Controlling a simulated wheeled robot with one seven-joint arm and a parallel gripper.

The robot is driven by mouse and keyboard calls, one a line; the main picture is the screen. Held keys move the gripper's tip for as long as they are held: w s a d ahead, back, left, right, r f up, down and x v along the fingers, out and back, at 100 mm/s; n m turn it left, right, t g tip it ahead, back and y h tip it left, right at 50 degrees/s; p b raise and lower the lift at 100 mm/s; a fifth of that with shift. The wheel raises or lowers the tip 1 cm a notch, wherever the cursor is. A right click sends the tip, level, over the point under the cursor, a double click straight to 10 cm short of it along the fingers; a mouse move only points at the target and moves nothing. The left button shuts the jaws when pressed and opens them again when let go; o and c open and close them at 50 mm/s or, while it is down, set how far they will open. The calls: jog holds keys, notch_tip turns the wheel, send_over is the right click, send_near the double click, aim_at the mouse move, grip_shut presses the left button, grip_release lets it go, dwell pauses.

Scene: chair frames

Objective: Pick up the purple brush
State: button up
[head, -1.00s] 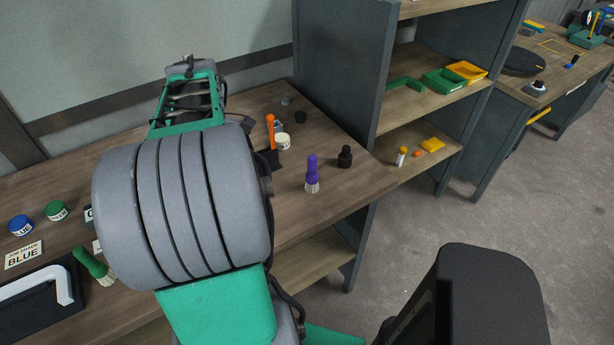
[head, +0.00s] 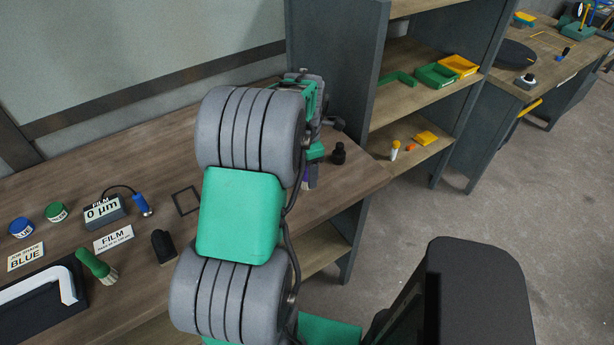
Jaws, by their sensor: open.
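The purple brush (head: 305,180) stands on the wooden workbench (head: 345,185) near its right end. My arm hides most of it in the head view, and only a sliver of purple and a pale part show. My gripper (head: 322,140) is above and just behind the brush in the picture, partly hidden by my own arm links. It is open, and nothing shows held in it. The gap between gripper and brush cannot be judged.
A small black bottle (head: 338,153) stands close to the right of the brush. A shelf unit (head: 335,70) rises behind the bench's right end. A green brush (head: 95,264), paint pots (head: 57,211) and a film gauge (head: 104,210) lie at left.

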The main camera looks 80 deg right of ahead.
grip_shut()
dwell(0.5)
jog(key=shift+r, duration=0.1)
